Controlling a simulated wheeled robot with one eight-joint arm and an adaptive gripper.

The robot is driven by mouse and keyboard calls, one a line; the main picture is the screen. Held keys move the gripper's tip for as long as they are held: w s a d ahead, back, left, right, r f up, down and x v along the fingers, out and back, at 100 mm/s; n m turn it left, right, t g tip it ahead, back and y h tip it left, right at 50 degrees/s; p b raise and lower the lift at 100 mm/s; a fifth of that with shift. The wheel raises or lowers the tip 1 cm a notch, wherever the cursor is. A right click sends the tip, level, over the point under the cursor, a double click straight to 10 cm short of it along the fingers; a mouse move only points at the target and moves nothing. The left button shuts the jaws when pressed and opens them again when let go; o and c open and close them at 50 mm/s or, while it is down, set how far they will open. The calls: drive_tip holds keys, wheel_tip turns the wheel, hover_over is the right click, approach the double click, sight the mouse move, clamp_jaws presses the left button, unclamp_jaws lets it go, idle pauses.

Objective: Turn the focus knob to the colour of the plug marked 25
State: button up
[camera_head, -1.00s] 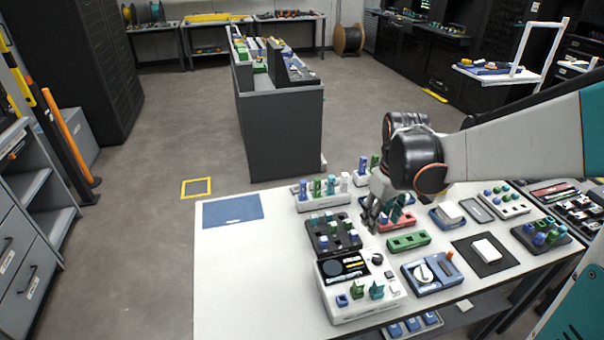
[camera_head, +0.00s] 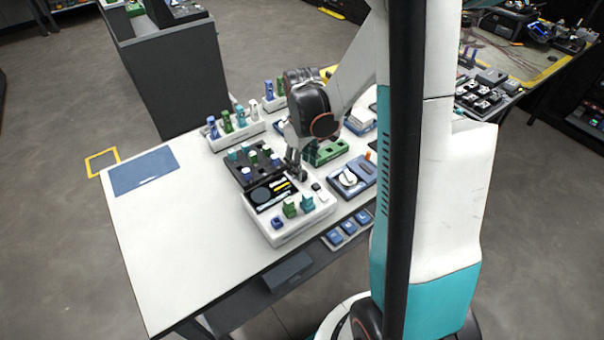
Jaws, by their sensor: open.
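A white splicer unit (camera_head: 275,227) sits near the table's front edge. It has a dark screen (camera_head: 262,194), a green holder (camera_head: 290,207), a teal holder (camera_head: 307,203) and a blue button (camera_head: 277,223). My gripper (camera_head: 298,175) is open and points down over the unit's back right part, beside the screen. It hides the spot where the unit's round black knob stood in the earlier view. I cannot tell whether the fingers touch the knob. Blue, green, teal and white plugs stand in a white rack (camera_head: 238,130) behind; their markings are too small to read.
A dark block (camera_head: 240,176) with blue, green and teal plugs stands just behind the unit. A blue device with a white dial (camera_head: 350,179) and a green block (camera_head: 327,151) are on the right.

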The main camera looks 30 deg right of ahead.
drive_tip(key=shift+f+b, duration=0.4)
drive_tip(key=shift+f, duration=1.1)
drive_tip(key=c, duration=1.1)
drive_tip(key=m, duration=0.3)
drive_tip(key=shift+m, duration=0.3)
drive_tip(key=shift+m+b, duration=0.3)
drive_tip(key=shift+m, duration=1.5)
